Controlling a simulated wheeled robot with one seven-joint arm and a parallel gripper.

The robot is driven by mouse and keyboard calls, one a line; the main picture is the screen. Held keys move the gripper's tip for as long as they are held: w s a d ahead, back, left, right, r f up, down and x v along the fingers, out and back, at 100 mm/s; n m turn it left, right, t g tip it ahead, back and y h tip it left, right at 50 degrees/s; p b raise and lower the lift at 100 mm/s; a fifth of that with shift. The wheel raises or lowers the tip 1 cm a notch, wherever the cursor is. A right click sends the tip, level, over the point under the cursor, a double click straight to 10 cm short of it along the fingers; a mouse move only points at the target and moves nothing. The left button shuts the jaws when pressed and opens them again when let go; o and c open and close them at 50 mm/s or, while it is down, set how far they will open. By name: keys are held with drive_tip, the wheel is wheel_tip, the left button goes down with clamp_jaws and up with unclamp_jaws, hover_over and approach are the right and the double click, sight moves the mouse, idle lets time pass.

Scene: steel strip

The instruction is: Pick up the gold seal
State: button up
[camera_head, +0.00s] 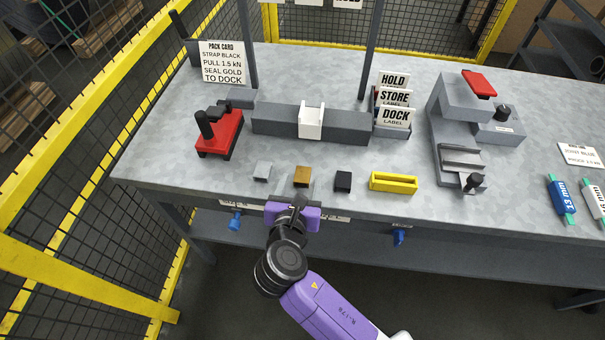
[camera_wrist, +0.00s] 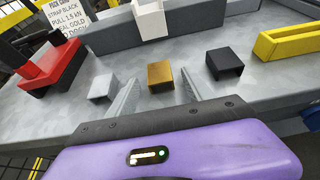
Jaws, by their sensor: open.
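The gold seal (camera_head: 302,174) is a small gold-brown block near the front edge of the grey table, between a silver seal (camera_head: 263,169) and a black seal (camera_head: 343,180). In the wrist view the gold seal (camera_wrist: 160,74) sits ahead, between the lines of my two fingers. My gripper (camera_head: 298,192) is at the table's front edge, just in front of the gold seal. In the wrist view my gripper (camera_wrist: 160,95) is open, with its pale fingers apart and nothing held. The finger tips appear close to the seal; contact cannot be told.
The silver seal (camera_wrist: 103,88) and black seal (camera_wrist: 224,64) flank closely. A yellow holder (camera_head: 393,182) lies to the right. A red tool (camera_head: 219,140) stands at left. A grey bar with a white block (camera_head: 311,123) lies behind. A grey machine (camera_head: 458,125) stands at right.

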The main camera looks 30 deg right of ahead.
clamp_jaws()
